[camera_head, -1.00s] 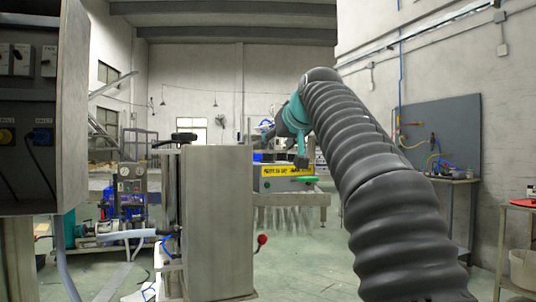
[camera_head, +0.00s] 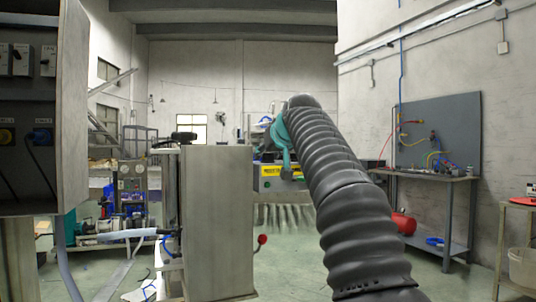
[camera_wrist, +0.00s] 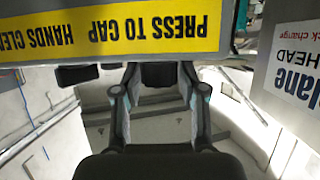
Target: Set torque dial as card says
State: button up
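No torque dial or setting card can be made out in either view. My gripper (camera_wrist: 158,82) is in the middle of the wrist view, with a linkage on each side and a dark block between their far ends. I cannot tell whether that block is its pads or something beyond. A yellow sign (camera_wrist: 130,30), upside down, reads "PRESS TO CAP" and "HANDS CLEAR" close above the gripper. In the head view my arm hides the gripper, and part of the yellow-labelled machine (camera_head: 268,171) shows left of the arm.
A white panel (camera_wrist: 295,75) with blue and red print is at the wrist view's right. A grey metal cabinet (camera_head: 216,220) and a red-knobbed lever (camera_head: 262,240) stand left of my arm. A workbench (camera_head: 430,177) stands at right. Open floor (camera_head: 290,260) shows between.

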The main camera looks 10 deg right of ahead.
grip_shut()
jog(key=shift+m+h, duration=0.3)
jog(key=shift+h, duration=0.1)
jog(key=shift+a+f+m+h, duration=0.1)
jog(key=shift+m+h, duration=1.2)
jog(key=shift+h, duration=0.2)
jog(key=shift+m+h, duration=0.7)
jog(key=shift+h, duration=0.1)
jog(key=o, duration=0.6)
grip_release()
